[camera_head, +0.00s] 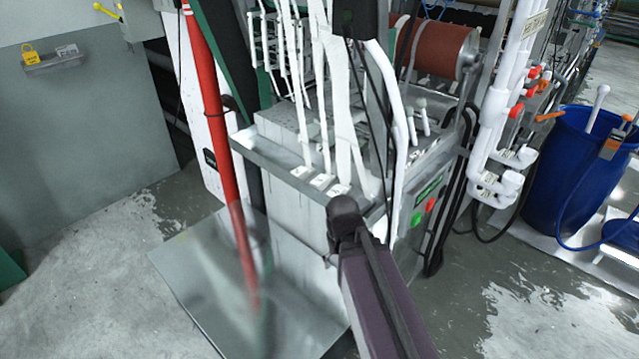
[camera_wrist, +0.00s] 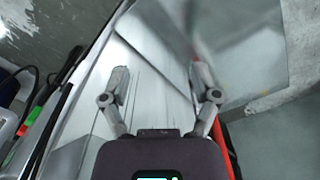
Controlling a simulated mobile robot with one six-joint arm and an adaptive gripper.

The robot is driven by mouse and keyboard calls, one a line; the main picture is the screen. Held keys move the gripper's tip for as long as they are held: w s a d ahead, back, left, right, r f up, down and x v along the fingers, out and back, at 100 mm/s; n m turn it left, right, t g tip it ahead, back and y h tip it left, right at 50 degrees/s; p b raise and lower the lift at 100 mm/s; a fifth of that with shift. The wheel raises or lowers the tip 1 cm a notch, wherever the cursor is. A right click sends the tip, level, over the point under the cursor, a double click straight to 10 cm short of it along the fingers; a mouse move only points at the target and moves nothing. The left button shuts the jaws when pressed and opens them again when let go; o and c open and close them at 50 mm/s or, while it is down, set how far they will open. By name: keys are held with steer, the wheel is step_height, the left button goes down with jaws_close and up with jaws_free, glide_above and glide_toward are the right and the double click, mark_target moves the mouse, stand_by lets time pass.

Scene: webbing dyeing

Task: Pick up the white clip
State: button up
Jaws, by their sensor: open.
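Several white straps hang down to the metal ledge of the machine in the head view. Small white pieces that look like clips (camera_head: 322,181) sit at their lower ends on the ledge. I cannot tell which one is the white clip. My gripper (camera_wrist: 162,75) is open and empty in the wrist view, its two grey fingers spread apart over the machine's pale side and the floor plate. No clip shows between the fingers. In the head view my dark arm reaches up in front of the machine, just below the ledge, and my fingers are largely hidden.
A red pole (camera_head: 215,110) leans left of the machine, above a metal floor plate (camera_head: 200,285). White pipes (camera_head: 495,130) and a blue barrel (camera_head: 570,165) stand to the right. A control box with green and red buttons (camera_head: 418,218) is beside my arm. The left floor is clear.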

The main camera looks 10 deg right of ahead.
steer(key=w+r+m+t+h+p, duration=0.2)
steer(key=w+r+m+h+p, duration=0.3)
steer(key=w, duration=0.7)
steer(key=m+t+h+p, duration=0.2)
steer(key=m+t+p, duration=0.2)
steer(key=m, duration=0.1)
glide_toward(319, 180)
steer(key=shift+s+a+r, duration=0.2)
steer(key=shift+a+r, duration=0.05)
steer(key=shift+r, duration=0.2)
steer(key=shift+s+a+r, duration=0.15)
steer(key=shift+a+r, duration=0.05)
steer(key=shift+r, duration=0.3)
steer(key=shift+d+f, duration=0.1)
steer(key=b+x, duration=0.5)
steer(key=x, duration=0.1)
steer(key=shift+f, duration=0.3)
steer(key=shift+b+x, duration=0.65)
steer(key=shift+x, duration=0.3)
steer(key=shift+w, duration=0.1)
